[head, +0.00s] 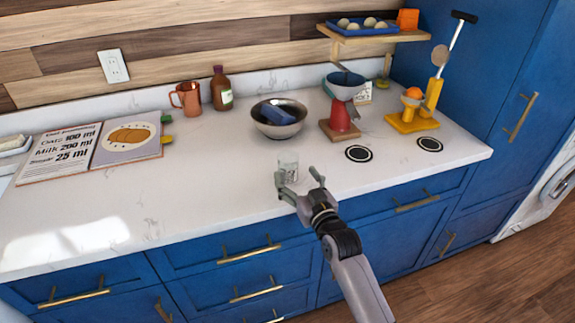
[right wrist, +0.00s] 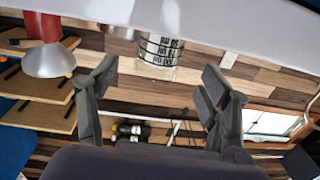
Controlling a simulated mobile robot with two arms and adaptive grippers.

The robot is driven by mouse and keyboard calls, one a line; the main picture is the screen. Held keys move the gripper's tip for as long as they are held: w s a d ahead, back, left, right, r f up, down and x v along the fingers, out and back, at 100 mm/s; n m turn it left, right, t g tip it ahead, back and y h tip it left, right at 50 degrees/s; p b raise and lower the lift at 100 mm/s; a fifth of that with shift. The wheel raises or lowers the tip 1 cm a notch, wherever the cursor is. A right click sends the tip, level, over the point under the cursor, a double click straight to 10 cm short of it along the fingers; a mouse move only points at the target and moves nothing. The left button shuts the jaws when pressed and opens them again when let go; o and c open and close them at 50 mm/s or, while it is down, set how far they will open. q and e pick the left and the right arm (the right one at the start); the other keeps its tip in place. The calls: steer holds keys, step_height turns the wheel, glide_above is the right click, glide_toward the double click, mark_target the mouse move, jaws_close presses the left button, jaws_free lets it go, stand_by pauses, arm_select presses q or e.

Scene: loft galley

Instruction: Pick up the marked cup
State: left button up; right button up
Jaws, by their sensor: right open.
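The marked cup (head: 289,163) is a small clear glass standing upright on the white counter (head: 215,185), near its front edge. In the right wrist view the cup (right wrist: 158,50) appears upside down, with dark printed markings on its side. My right gripper (head: 298,176) is open just in front of the cup. In the right wrist view the cup lies ahead of the gap between the two fingers (right wrist: 158,74), with nothing gripped. Part of the cup's lower left is hidden behind a finger in the head view. My left gripper is not in view.
A metal bowl (head: 279,128) with a blue item stands behind the cup. A red scale (head: 342,118) and orange juicer stand (head: 412,122) are at right, near two black-and-white discs (head: 359,154). An open recipe book (head: 90,150), copper jug (head: 187,99) and brown bottle (head: 221,92) are at left.

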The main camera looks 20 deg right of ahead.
mark_target(292, 171)
steer(key=shift+w+a+f+p, duration=0.15)
steer(key=shift+w+p, duration=0.15)
steer(key=shift+w, duration=1.35)
steer(key=shift+w+a+p, duration=0.1)
steer(key=shift+w+p, duration=0.15)
steer(key=shift+w, duration=1.4)
steer(key=shift+c, duration=0.3)
steer(key=c, duration=1.2)
